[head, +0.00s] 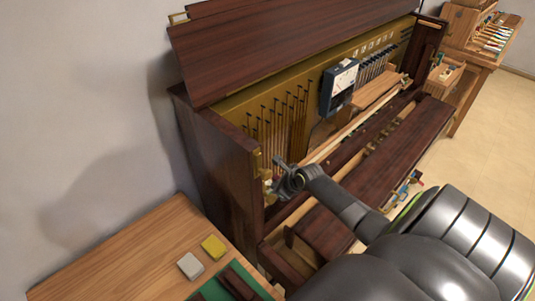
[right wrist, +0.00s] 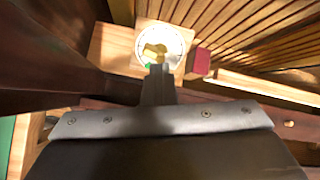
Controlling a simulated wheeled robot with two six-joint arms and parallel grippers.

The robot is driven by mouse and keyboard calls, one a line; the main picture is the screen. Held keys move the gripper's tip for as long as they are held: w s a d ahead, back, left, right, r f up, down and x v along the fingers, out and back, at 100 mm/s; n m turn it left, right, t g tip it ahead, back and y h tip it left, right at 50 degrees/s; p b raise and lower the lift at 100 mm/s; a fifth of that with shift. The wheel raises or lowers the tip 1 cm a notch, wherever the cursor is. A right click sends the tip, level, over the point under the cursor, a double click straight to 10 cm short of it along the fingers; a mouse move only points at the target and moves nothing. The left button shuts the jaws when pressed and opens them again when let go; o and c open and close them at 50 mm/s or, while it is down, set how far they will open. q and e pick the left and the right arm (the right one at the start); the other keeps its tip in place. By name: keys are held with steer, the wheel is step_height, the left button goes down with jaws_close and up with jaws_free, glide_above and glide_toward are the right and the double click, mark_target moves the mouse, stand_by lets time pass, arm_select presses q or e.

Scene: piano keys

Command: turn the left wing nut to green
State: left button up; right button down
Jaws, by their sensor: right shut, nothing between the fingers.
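In the right wrist view a brass wing nut (right wrist: 154,52) sits on a round white dial (right wrist: 177,46) fixed to a pale wooden block (right wrist: 115,48). A small green mark (right wrist: 148,66) shows at the dial's lower edge, just below the nut. My right gripper (right wrist: 158,70) is shut and empty, its tips at the lower edge of the dial, close under the nut. Whether they touch it I cannot tell. In the head view my right gripper (head: 283,182) is at the piano's left end and hides most of the dial. My left gripper is not in view.
The open piano has a dark left side wall (head: 222,170) close to the gripper. A red block (right wrist: 198,63) is right of the dial. A meter (head: 339,87) hangs further right. A table (head: 130,245) at lower left holds a yellow block (head: 213,247) and a grey block (head: 190,266).

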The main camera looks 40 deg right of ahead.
steer(key=m+p, duration=0.3)
steer(key=p, duration=0.1)
steer(key=shift+m+p, duration=0.4)
steer(key=c, duration=2.1)
jaws_free()
steer(key=shift+c, duration=0.2)
steer(key=o, duration=0.9)
steer(key=shift+c, duration=0.2)
